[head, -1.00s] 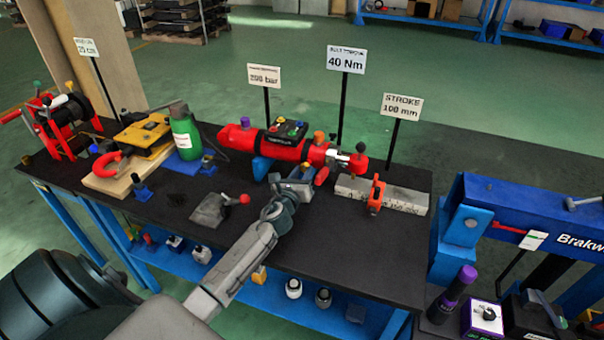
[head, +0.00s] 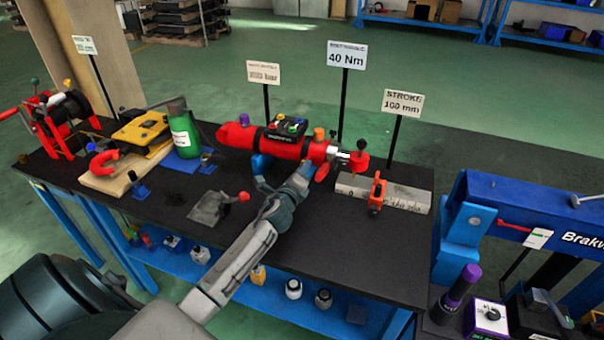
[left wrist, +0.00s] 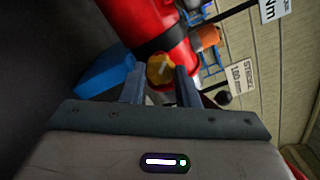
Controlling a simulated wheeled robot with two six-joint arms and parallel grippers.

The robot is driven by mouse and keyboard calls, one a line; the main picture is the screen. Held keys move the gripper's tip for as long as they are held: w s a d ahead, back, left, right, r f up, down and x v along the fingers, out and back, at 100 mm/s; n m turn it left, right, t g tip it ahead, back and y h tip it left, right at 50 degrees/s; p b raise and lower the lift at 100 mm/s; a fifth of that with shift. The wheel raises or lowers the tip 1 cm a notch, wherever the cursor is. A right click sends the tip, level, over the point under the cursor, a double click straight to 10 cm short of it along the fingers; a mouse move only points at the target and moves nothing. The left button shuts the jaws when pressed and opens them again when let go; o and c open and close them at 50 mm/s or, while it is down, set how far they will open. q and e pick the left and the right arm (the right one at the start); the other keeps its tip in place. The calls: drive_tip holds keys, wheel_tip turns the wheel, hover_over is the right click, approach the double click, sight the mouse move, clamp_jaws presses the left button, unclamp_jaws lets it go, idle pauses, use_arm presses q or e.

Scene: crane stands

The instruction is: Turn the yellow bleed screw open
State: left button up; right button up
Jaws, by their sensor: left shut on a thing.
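The red hydraulic cylinder (head: 285,147) lies on the black bench top, held in blue supports. The yellow bleed screw (left wrist: 160,70) shows in the left wrist view on the underside of the red cylinder (left wrist: 150,25), between my left gripper's (left wrist: 160,78) two fingers, which are shut on it. In the head view my left gripper (head: 302,172) reaches up to the near side of the cylinder, and the screw is hidden there. My right gripper is not in view.
A grey block (head: 405,198) with an orange clamp (head: 376,192) lies to the right. A green bottle (head: 183,133) and a red-handled grey piece (head: 212,207) are to the left. Sign posts, including the 40 Nm sign (head: 346,55), stand behind the cylinder.

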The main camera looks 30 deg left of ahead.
use_arm(q)
drive_tip(key=n+b, duration=0.6)
drive_tip(key=n, duration=0.6)
drive_tip(key=shift+f+n, duration=0.1)
drive_tip(key=shift+n, duration=0.3)
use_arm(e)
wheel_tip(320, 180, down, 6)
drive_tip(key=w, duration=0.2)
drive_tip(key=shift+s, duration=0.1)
use_arm(q)
drive_tip(key=o, duration=1)
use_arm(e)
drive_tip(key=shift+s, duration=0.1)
use_arm(q)
drive_tip(key=shift+s, duration=0.1)
